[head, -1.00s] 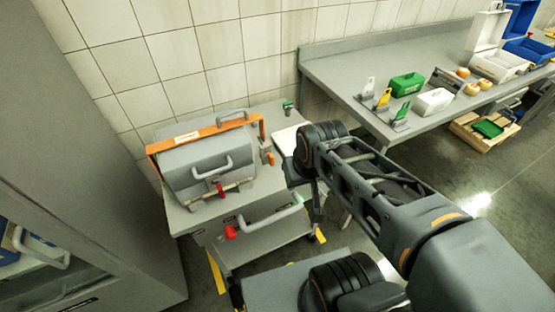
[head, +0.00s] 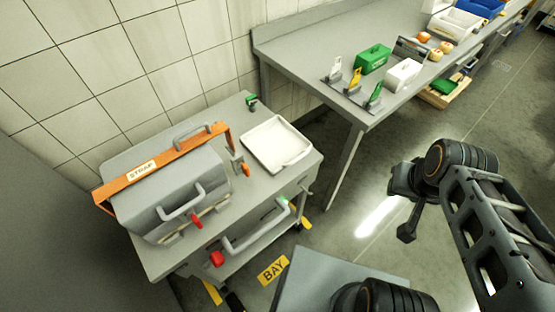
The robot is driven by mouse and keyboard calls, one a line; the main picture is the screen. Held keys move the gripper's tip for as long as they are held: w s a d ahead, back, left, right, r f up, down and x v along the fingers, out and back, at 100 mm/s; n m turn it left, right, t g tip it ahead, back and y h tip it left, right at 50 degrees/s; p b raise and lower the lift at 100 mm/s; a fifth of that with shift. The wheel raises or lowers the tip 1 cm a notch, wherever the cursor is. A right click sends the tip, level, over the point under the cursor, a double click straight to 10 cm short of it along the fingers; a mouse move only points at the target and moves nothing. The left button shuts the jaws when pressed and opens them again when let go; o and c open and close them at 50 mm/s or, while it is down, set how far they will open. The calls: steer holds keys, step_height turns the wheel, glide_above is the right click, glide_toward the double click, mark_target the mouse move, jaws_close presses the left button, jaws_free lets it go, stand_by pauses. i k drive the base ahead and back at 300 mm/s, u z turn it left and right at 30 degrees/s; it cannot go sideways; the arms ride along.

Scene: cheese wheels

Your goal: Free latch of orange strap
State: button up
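The orange strap (head: 178,158), labelled STRAP, runs over a grey lidded case (head: 168,192) on a grey cart at the left. An orange-handled latch (head: 245,170) stands at the strap's right end, beside the case; whether it is fastened cannot be made out. A red-handled latch (head: 196,220) sits at the case's front, below a grey handle. My gripper (head: 406,232) hangs at the right over the floor, well apart from the cart and strap. Its fingers are small and dark, so I cannot tell whether it is open or shut.
A white tray (head: 276,145) lies on the cart, right of the case. A small green item (head: 251,102) sits at the cart's back edge. A red knob (head: 217,258) and push handle are at the front. A long grey bench (head: 300,55) stands behind right. Open floor lies between cart and arm.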

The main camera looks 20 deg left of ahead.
mark_target(236, 168)
steer(key=z, duration=0.15)
steer(key=k, duration=1.3)
steer(key=u, duration=1.4)
steer(key=i, duration=0.5)
steer(key=z, duration=0.05)
